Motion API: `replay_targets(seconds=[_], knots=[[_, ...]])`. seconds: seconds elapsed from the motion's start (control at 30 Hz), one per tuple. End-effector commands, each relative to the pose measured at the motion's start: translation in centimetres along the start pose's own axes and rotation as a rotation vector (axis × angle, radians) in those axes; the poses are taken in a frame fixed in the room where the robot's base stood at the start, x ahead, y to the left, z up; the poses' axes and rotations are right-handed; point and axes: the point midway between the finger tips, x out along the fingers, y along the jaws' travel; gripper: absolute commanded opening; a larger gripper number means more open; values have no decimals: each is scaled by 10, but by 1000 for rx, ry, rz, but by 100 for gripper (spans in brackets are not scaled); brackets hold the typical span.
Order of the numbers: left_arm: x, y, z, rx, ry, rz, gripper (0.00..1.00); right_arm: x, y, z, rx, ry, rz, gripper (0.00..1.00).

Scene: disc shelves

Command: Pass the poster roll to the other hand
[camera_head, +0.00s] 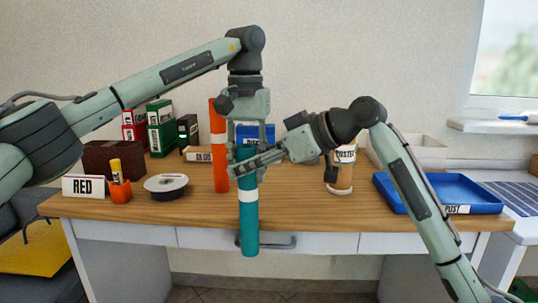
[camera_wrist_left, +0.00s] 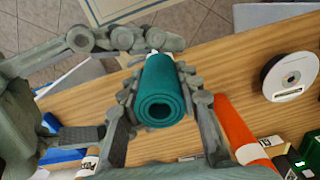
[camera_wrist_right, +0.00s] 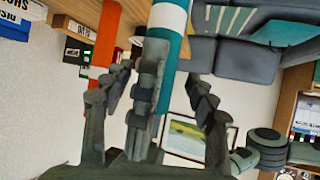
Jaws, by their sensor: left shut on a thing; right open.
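The teal poster roll (camera_head: 248,225) with a white band hangs upright in front of the desk. My left gripper (camera_head: 248,145) points down and is shut on its upper part. In the left wrist view the roll's spiral end (camera_wrist_left: 160,108) shows between the left fingers. My right gripper (camera_head: 247,167) is open at the roll, just below the left gripper and above the white band.
An orange roll (camera_head: 219,160) stands on the desk (camera_head: 300,212) behind the left gripper.

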Motion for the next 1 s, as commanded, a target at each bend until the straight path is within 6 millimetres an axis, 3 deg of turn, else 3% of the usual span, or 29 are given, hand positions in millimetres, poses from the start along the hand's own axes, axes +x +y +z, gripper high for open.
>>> replay_targets(seconds=[0.17,0.47,0.87,0.9,1.0], knots=[[0,0,0,0,0,0,1,12,0,0,-1,-1,0,58],[0,0,0,0,0,0,1,13,0,0,-1,0,1,57],[0,0,-1,-1,3,0,1,13,-2,0,-2,0,-3,7],[0,0,-1,-2,3,1,34,13,-2,0,-2,0,-4,4],[0,0,-1,-2,4,1,46,13,-3,-1,-3,0,-6,4]])
